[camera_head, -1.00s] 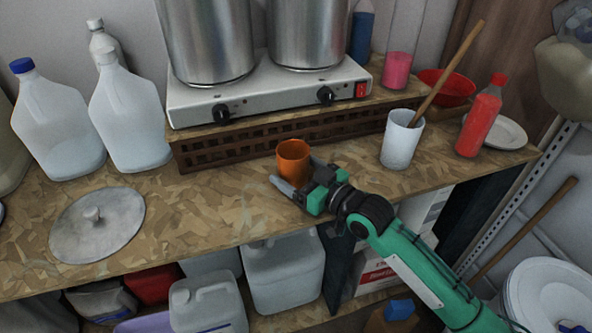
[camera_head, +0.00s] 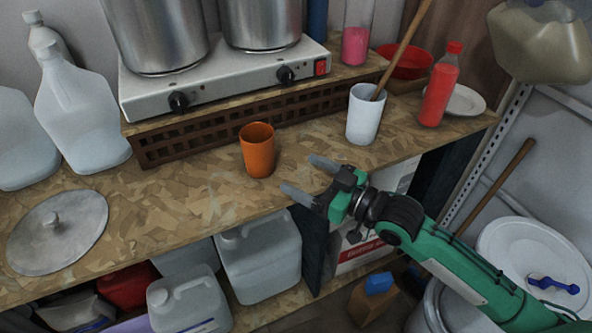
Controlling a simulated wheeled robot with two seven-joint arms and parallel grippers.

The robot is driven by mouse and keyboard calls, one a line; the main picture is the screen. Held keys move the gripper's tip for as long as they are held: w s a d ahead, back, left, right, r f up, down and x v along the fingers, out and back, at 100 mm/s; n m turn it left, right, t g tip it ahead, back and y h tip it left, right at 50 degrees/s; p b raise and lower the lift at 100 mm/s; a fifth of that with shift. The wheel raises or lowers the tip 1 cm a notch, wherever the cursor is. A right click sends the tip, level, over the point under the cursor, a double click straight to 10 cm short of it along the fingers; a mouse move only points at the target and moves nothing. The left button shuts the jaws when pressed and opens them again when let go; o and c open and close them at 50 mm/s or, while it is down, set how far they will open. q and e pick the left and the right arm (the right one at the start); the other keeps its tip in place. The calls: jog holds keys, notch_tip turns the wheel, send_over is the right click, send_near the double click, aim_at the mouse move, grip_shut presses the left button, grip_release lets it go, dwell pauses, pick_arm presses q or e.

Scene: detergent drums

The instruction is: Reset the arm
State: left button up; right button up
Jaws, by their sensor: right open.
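My right gripper (camera_head: 309,177) is open and empty, at the front edge of the wooden counter (camera_head: 185,198). Its two grey fingers point left toward the orange cup (camera_head: 258,152), with a gap between them and the cup. The orange cup stands upright on the counter in front of the slatted riser. My green right arm comes in from the lower right. My left gripper is not in the picture.
A white cup (camera_head: 362,117) with a wooden stick and a red bottle (camera_head: 438,86) stand right of the orange cup. A two-burner stove (camera_head: 228,78) bears steel pots behind. A metal lid (camera_head: 57,232) lies at left. Jugs sit on the shelf below.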

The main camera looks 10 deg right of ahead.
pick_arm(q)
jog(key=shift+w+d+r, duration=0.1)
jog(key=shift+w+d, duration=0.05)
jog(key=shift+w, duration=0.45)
pick_arm(e)
jog(key=shift+s, duration=0.1)
